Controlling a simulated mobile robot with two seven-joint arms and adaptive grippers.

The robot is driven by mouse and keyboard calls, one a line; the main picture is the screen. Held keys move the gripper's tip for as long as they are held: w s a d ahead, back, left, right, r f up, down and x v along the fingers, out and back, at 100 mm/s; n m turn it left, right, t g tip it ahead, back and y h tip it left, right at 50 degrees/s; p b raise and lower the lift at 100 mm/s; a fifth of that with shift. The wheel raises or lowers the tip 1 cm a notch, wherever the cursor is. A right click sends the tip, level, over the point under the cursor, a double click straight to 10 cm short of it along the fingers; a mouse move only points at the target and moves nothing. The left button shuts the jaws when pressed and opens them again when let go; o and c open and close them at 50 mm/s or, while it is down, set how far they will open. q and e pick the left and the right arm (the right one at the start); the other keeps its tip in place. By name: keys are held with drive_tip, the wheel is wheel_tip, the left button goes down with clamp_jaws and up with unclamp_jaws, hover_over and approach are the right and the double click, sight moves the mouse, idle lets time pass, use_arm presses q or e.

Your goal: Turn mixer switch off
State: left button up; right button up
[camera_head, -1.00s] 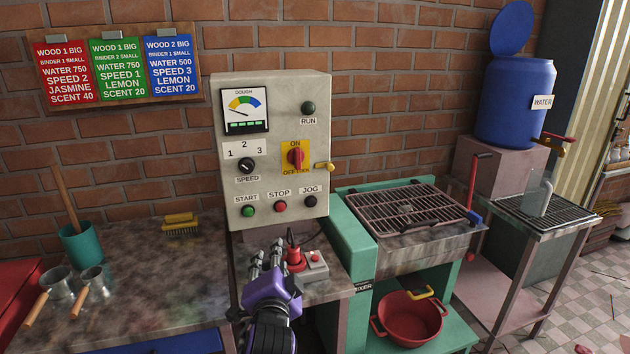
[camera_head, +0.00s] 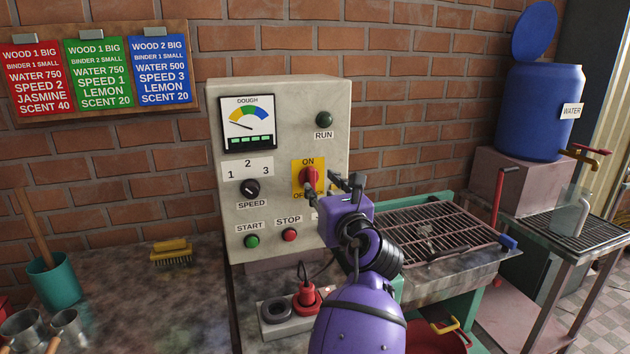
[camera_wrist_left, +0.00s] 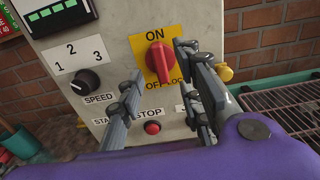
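The mixer switch (camera_head: 309,178) is a red rotary knob on a yellow plate (camera_head: 296,179) marked ON above and OFF below, on the front of the grey control box (camera_head: 290,115). In the left wrist view the knob (camera_wrist_left: 158,61) stands upright, towards ON. My left gripper (camera_head: 330,186) is in front of the panel at the knob's lower right. Its fingers (camera_wrist_left: 157,63) are spread, one to each side of the knob in the left wrist view. I cannot tell whether they touch it. The gripper partly hides the OFF label and covers the JOG button. My right gripper is not in view.
The box also carries a speed dial (camera_head: 250,190), a green start button (camera_head: 252,241) and a red stop button (camera_head: 290,235). A red plug (camera_head: 306,296) with a cable is below. A grill rack (camera_head: 430,232) is right of the box. The brick wall is behind.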

sight(313, 179)
use_arm(q)
drive_tip(key=x, duration=0.6)
clamp_jaws()
